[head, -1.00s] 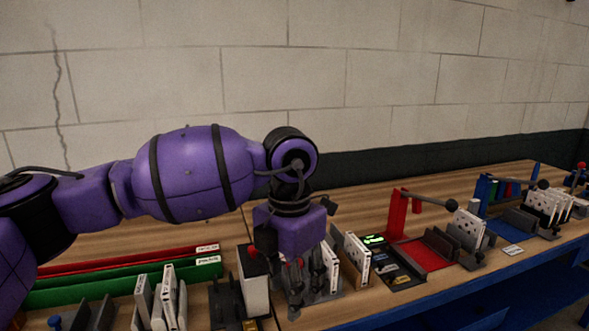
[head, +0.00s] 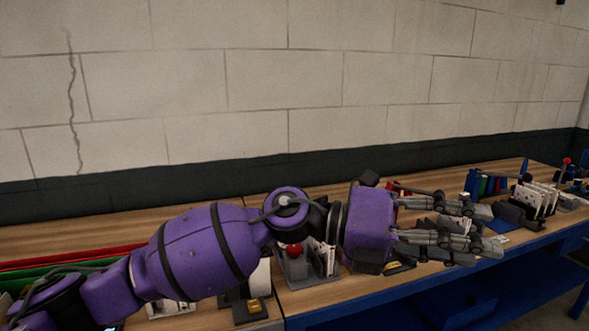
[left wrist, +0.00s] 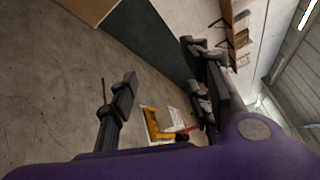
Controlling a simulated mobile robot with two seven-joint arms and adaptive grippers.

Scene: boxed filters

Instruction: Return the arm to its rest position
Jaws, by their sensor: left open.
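My left arm, purple with black bands, reaches in from the lower left of the head view across the front of the bench. My left gripper (head: 478,228) points right, roughly level, above the bench's right part. Its grey fingers are apart with nothing between them. In the left wrist view the same gripper (left wrist: 160,105) shows two dark fingers set wide apart, with floor and distant objects beyond. My right gripper is not in view.
The wooden bench (head: 330,203) runs along a block wall (head: 260,80). A rack of white filters (head: 537,197) stands at the right. A red-knobbed holder (head: 295,252) with white filters sits below my wrist. Green (head: 70,268) and red bins lie left. Open floor shows in the wrist view.

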